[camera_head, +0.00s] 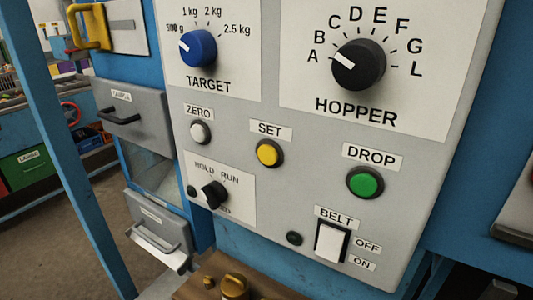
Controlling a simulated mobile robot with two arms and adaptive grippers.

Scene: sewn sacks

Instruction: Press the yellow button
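The yellow button (269,153) sits near the middle of a grey control panel (310,180), just under a label reading SET. It is round with a dark ring around it. From this view I cannot tell whether it is pressed in. Neither of my grippers shows in the head view, and nothing covers the button.
Around it are a white ZERO button (200,132), a green DROP button (365,182), a blue TARGET knob (198,47), a black HOPPER knob (358,65), a HOLD/RUN knob (213,194) and a white BELT switch (330,242). Grey drawers (135,115) stand left.

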